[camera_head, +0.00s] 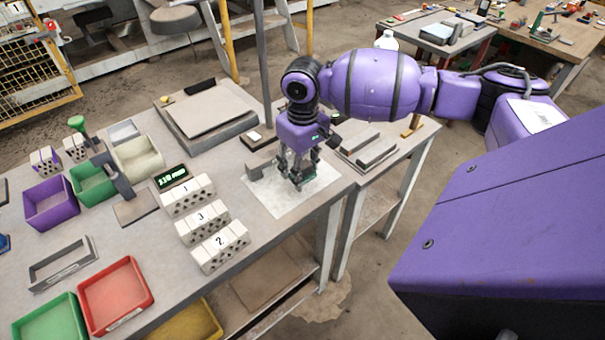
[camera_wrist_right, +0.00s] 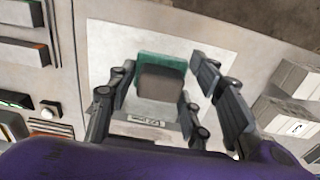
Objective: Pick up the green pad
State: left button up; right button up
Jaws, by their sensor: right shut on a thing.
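The green pad (camera_wrist_right: 174,60) shows in the right wrist view between my fingers, with a grey-brown block-like face against it. I cannot tell whether that face is part of the pad. In the head view a little of the green (camera_head: 306,176) shows among the fingertips, over a white sheet on the bench. My right gripper (camera_head: 300,180) points down there and is shut on the pad; in the wrist view its fingers (camera_wrist_right: 160,88) stand on both sides of it. I cannot tell whether the pad touches the sheet. My left gripper is not in view.
The white sheet (camera_head: 268,205) lies near the bench edge. Numbered hollow bricks (camera_head: 203,223) stand to its left. A grey block (camera_head: 259,167) lies close beside the gripper. A post (camera_head: 264,70) rises behind. Coloured bins (camera_head: 115,295) fill the left side.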

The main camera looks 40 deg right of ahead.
pick_arm(q)
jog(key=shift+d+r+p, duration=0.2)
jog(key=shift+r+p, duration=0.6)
jog(key=shift+p, duration=0.15)
pick_arm(e)
jog(key=s+a+r, duration=0.2)
jog(key=s+r, duration=0.7)
jog(key=s, duration=0.4)
jog(key=shift+s+a+r, duration=0.2)
jog(key=shift+s, duration=0.05)
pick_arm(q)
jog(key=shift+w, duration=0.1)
